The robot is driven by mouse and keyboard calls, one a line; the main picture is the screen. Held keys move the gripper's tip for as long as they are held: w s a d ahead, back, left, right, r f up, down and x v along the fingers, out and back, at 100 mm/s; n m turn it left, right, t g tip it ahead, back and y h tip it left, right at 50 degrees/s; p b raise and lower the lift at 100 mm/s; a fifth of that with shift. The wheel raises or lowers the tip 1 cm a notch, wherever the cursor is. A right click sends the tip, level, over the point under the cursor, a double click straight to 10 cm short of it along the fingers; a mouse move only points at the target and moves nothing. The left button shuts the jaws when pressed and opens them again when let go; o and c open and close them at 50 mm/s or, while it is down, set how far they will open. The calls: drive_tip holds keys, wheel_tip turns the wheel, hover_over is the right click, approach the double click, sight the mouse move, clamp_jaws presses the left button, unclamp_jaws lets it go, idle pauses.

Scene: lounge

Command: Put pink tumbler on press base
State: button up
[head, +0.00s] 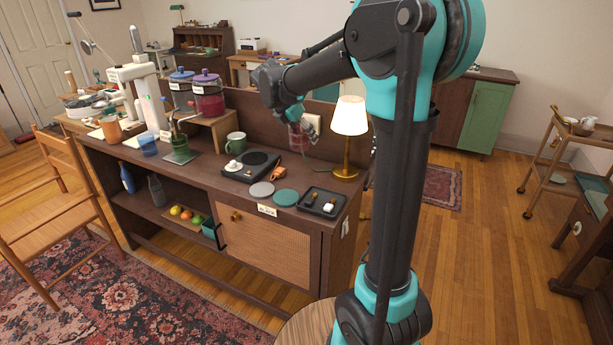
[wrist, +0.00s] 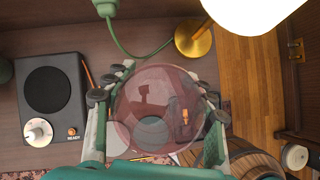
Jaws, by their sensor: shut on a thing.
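The pink tumbler (wrist: 158,108) is see-through and sits between my gripper's fingers (wrist: 158,92) in the wrist view, seen from above. My gripper is shut on it. In the head view the tumbler (head: 297,138) is partly hidden by my gripper (head: 303,122), held above the back right of the sideboard, left of the lamp. No part is clearly marked as the press base. A small dark green stand (head: 181,155) with an upright post on the left half of the sideboard may be it; I cannot tell for certain.
The sideboard (head: 290,232) also holds a black hot plate (head: 250,165), a green mug (head: 236,143), a lit lamp (head: 349,118), a dark tray (head: 323,202), two round discs, blue (head: 148,145) and tan (head: 110,132) tumblers, and two drink dispensers (head: 207,95) on a riser. A chair (head: 62,200) stands left.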

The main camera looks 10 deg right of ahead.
wheel_tip(320, 180, down, 14)
drive_tip(key=shift+f, duration=0.25)
drive_tip(key=shift+f, duration=0.1)
drive_tip(key=o, duration=1.4)
